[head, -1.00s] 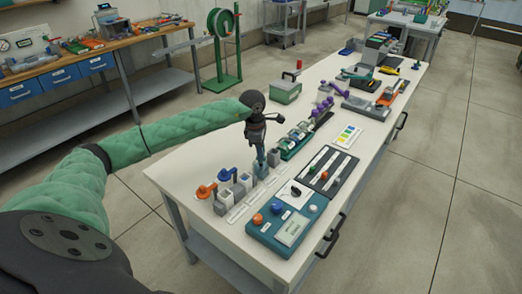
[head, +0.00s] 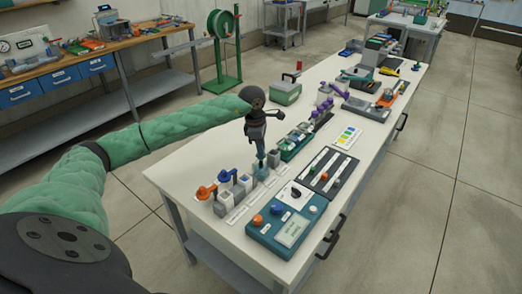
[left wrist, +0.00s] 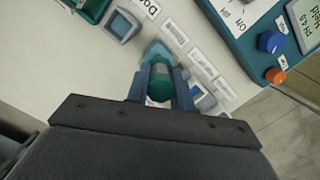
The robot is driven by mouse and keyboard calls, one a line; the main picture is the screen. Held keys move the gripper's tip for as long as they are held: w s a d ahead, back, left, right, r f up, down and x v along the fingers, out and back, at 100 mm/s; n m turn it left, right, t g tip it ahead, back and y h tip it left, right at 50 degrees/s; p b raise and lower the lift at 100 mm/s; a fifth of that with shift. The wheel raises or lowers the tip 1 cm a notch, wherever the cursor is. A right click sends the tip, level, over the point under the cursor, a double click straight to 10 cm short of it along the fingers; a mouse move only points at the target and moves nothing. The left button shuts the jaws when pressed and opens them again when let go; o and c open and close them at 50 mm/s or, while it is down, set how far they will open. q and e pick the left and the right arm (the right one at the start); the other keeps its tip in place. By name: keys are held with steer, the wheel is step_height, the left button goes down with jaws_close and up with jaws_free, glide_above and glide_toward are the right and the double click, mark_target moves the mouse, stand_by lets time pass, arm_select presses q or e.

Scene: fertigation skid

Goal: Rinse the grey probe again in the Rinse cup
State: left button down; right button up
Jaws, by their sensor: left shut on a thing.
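My left gripper (head: 260,155) points down over the row of cups and probe holders on the white table. A bluish, see-through cup (left wrist: 156,50), likely the Rinse cup, is directly beneath, and also shows in the head view (head: 260,172). The probe's lower end is hidden, so I cannot tell whether it is inside the cup. My right gripper is not in view.
Orange-topped (head: 205,191) and blue-topped (head: 224,176) probes stand in grey holders nearby. A grey square holder (left wrist: 122,26) stands on the cup's other side. A teal meter box (head: 288,221) is at the table's near end. Bare tabletop (head: 195,155) lies left of the row.

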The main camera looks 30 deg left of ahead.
arm_select(q)
steer(key=shift+r+p, duration=0.75)
steer(key=shift+r, duration=2.2)
